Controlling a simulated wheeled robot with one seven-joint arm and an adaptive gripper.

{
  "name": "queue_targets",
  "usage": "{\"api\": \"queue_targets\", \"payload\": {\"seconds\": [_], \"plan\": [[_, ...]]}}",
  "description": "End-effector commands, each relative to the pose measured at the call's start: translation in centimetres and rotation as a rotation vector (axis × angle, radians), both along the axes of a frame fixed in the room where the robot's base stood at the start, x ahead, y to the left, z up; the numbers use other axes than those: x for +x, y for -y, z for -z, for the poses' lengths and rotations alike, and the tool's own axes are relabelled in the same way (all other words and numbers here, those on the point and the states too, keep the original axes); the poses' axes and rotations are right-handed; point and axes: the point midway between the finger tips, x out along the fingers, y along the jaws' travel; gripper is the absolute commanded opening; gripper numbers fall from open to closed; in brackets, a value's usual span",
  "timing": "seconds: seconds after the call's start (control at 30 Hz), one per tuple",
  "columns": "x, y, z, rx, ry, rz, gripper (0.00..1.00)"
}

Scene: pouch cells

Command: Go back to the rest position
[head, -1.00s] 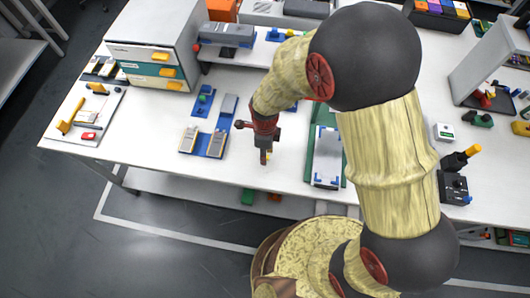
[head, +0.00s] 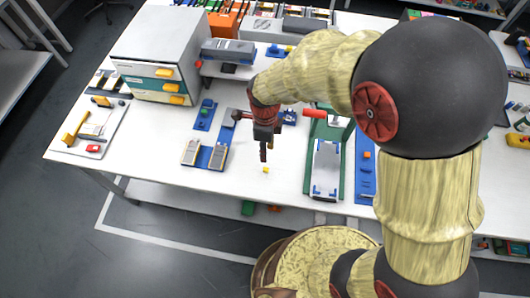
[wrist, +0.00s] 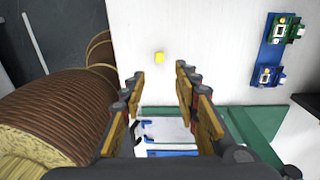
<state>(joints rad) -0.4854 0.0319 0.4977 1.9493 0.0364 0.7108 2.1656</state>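My gripper (head: 263,154) is above the white table, with its fingers pointing down. In the wrist view my gripper (wrist: 155,92) has its two fingers well apart with nothing between them. A small yellow block (head: 265,170) lies on the table just below the fingertips in the head view. The yellow block (wrist: 159,58) also shows in the wrist view, beyond the fingertips and apart from them.
A green fixture (head: 309,165) with a silver plate (head: 326,168) stands right of my gripper. A blue tray (head: 205,157) with grey pieces is to the left. A drawer cabinet (head: 160,55) and a shelf stand behind. The front table strip is mostly clear.

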Motion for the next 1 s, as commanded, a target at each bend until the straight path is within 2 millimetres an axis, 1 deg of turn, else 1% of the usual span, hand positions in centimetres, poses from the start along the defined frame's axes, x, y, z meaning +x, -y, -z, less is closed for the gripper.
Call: {"api": "queue_targets", "payload": {"seconds": [0.1,0.6,0.7,0.77,0.87,1.0], "plan": [[0.0,0.0,-0.3,0.000,0.000,0.000,0.31],[0.0,0.0,-0.3,0.000,0.000,-0.001,0.31],[0.0,0.0,-0.3,0.001,0.000,-0.028,0.31],[0.0,0.0,-0.3,0.004,-0.001,-0.077,0.31],[-0.2,0.1,-0.3,0.009,-0.008,-0.219,0.31],[-1.6,0.9,0.1,0.014,-0.045,-0.496,0.31]]}}
